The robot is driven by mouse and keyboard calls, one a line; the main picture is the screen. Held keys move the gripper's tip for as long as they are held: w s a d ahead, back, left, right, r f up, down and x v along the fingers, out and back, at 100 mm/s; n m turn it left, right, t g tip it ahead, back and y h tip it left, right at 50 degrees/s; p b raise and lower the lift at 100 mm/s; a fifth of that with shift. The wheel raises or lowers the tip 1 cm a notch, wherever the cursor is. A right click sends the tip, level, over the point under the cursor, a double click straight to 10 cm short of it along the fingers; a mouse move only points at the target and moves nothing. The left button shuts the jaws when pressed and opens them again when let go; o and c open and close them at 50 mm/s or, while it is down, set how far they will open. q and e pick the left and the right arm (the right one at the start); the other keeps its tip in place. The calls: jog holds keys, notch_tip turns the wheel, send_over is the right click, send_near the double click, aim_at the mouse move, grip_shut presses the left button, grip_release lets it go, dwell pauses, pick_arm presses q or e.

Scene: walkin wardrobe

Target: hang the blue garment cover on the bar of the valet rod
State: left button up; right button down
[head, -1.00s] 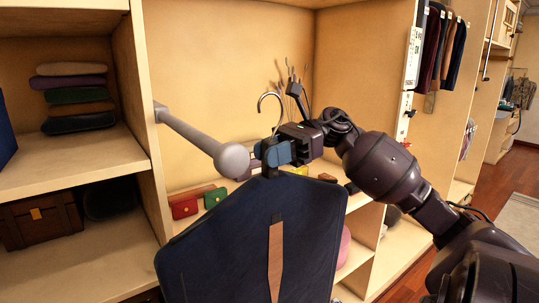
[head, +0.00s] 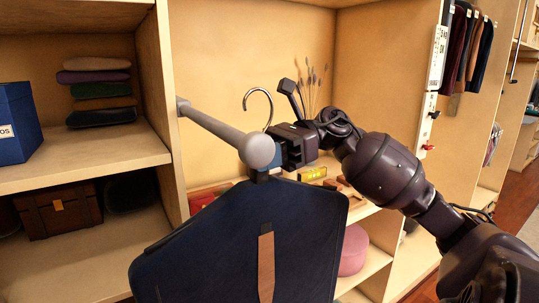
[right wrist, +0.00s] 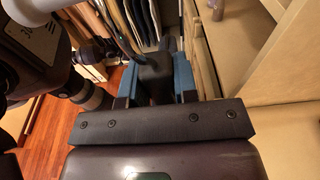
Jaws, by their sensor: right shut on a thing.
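The blue garment cover (head: 240,240) hangs below my right gripper (head: 285,150), tilted in the head view, with a brown strap down its front. My right gripper is shut on the dark hanger neck, which also shows between the blue finger pads in the right wrist view (right wrist: 155,72). The silver hanger hook (head: 258,91) stands up, its open side to the left. The grey valet rod (head: 215,126) sticks out from the wardrobe panel. Its round end knob hides part of the neck and fingers. The hook shows above the rod's end; I cannot tell if they touch. My left gripper is not in view.
Folded clothes (head: 97,90) and a blue box (head: 20,125) sit on the left shelf, above a brown case (head: 60,208). A pink round box (head: 353,250) is low behind the cover. Hanging clothes (head: 468,45) are at the right.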

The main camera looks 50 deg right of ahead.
aim_at(222, 200)
jog(key=shift+r+b+x, duration=0.15)
jog(key=shift+b+x, duration=0.05)
jog(key=shift+x, duration=0.8)
jog(key=shift+r+b+x, duration=0.15)
jog(key=shift+x, duration=0.85)
jog(key=shift+r+x, duration=0.1)
jog(key=shift+x, duration=0.7)
jog(key=shift+r+x, duration=0.15)
jog(key=shift+x, duration=0.6)
jog(key=shift+f+b, duration=0.85)
jog(key=shift+f, duration=0.6)
jog(key=shift+b, duration=0.3)
jog(key=shift+f, duration=0.35)
jog(key=c, duration=0.8)
grip_release()
